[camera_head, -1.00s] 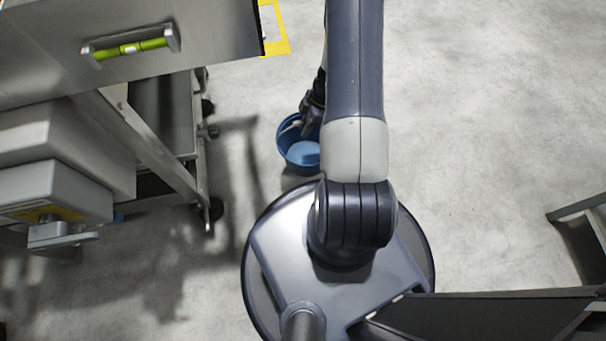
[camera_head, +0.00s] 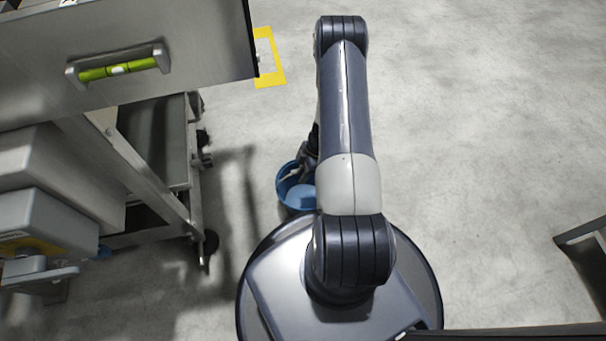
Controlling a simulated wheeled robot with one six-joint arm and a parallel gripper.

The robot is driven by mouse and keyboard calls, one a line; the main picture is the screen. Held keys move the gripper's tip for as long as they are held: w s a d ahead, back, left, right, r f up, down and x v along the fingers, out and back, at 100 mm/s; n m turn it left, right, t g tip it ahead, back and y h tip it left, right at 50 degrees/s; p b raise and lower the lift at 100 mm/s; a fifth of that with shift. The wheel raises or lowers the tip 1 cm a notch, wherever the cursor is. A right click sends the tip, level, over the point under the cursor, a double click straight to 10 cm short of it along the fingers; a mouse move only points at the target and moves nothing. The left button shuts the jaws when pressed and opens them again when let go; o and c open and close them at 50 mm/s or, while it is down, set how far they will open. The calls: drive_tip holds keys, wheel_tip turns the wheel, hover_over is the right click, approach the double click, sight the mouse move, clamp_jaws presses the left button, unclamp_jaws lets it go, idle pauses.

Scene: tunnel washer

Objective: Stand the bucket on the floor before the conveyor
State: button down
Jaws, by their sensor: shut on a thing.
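The blue bucket (camera_head: 286,190) is in the middle of the head view, partly hidden behind my arm. My gripper (camera_head: 304,165) is at the bucket's upper side, mostly hidden by my arm, and is shut on the bucket. I look down into the bucket's open top, so it hangs roughly upright. I cannot tell whether its base touches the floor.
A yellow floor marking (camera_head: 268,72) lies beyond the conveyor's corner. A wheeled steel frame (camera_head: 190,180) stands left of the bucket, with a gap between. Grey boxes (camera_head: 60,185) sit at the far left. A dark-edged object (camera_head: 582,235) is at the right. Floor ahead and right is clear.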

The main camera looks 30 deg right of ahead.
drive_tip(key=shift+f, duration=0.1)
drive_tip(key=c, duration=1.3)
unclamp_jaws()
drive_tip(key=shift+r, duration=0.25)
drive_tip(key=p+v, duration=0.3)
drive_tip(key=v, duration=0.8)
drive_tip(key=shift+d+r, duration=0.2)
drive_tip(key=shift+r, duration=0.2)
